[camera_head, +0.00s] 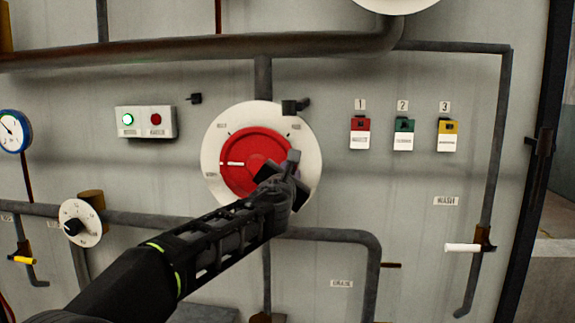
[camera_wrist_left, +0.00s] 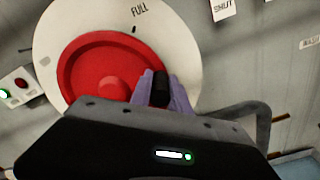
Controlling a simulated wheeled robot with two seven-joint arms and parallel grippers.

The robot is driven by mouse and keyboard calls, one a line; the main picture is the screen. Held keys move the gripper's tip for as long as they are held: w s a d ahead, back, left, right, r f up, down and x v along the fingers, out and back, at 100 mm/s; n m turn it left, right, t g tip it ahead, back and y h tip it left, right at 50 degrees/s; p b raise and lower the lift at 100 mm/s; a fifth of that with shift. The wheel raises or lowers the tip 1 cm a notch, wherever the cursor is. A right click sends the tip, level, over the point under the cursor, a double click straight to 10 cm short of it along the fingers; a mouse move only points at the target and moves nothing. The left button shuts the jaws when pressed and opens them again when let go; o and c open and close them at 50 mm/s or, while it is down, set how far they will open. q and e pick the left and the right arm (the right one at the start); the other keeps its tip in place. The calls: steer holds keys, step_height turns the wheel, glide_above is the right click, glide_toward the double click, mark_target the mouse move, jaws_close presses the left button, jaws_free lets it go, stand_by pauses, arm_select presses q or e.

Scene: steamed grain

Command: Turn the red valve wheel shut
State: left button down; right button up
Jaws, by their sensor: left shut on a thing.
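The red valve wheel (camera_head: 243,147) sits on a round white dial plate (camera_head: 213,145) on the grey wall panel. Its white pointer line (camera_head: 232,163) points left. The wheel also fills the upper left of the left wrist view (camera_wrist_left: 80,72), with "FULL" readable on the plate (camera_wrist_left: 110,18). My left gripper (camera_head: 283,172) is at the wheel's right side and covers part of it. In the left wrist view its pale purple fingers (camera_wrist_left: 162,92) are closed around a black knob (camera_wrist_left: 161,88) at the wheel's rim. My right gripper is not in view.
A two-lamp box (camera_head: 146,122) with the green lamp lit is left of the wheel. Red (camera_head: 360,133), green (camera_head: 403,134) and yellow (camera_head: 447,135) tagged units hang to the right. A pipe (camera_head: 330,236) bends below the dial. A black fitting (camera_head: 290,106) stands at its upper right.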

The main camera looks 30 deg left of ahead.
arm_select(q)
step_height(320, 180, down, 6)
steer(key=a+m+b, duration=0.2)
steer(key=m, duration=0.3)
steer(key=shift+s+f+m+b, duration=0.15)
steer(key=shift+s+m+b, duration=0.15)
steer(key=shift+s+m, duration=0.1)
steer(key=shift+a+f, duration=0.1)
steer(key=shift+a, duration=0.05)
steer(key=c, duration=1.4)
jaws_free()
steer(key=shift+a, duration=0.15)
steer(key=shift+o, duration=0.7)
steer(key=shift+r, duration=0.2)
steer(key=v, duration=0.8)
